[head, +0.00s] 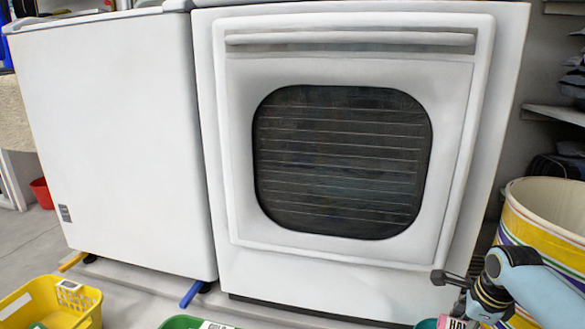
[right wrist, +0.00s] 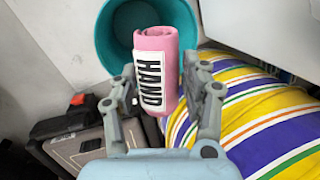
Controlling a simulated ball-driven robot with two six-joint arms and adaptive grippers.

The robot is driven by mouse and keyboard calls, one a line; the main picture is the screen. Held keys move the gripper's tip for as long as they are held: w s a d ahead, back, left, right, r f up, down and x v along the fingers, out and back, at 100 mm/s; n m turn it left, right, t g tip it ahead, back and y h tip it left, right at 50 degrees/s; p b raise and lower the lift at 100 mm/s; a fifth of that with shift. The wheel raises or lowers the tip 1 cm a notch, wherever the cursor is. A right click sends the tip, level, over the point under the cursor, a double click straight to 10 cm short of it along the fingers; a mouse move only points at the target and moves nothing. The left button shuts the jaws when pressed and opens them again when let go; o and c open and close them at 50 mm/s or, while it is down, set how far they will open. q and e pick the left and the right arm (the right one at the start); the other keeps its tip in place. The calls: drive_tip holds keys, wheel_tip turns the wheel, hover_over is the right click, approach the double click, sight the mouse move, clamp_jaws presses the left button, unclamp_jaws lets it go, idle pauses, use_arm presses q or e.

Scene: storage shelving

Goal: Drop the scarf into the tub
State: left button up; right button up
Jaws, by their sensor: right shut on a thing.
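A pink rolled cloth (right wrist: 157,50) with a white label reading "HAND" is in the right wrist view; it is the only scarf-like thing I see. My right gripper (right wrist: 160,78) is shut on it, one finger on each side. A round teal tub (right wrist: 118,30) lies behind and below the roll, its opening facing the camera and partly hidden by the roll. In the head view only the cloth's top (head: 456,322) and a sliver of the teal tub (head: 427,324) show at the bottom edge. My left gripper is not in view.
A large striped tub (head: 545,215) stands right of the held cloth, close to my right arm. White appliances (head: 340,270) fill the back. A yellow basket (head: 50,305) and a green container (head: 185,322) are at the lower left. A dark case (right wrist: 85,150) is at the wrist view's lower left.

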drive_tip(key=o, duration=1.2)
drive_tip(key=shift+r, duration=0.1)
drive_tip(key=v, duration=1.2)
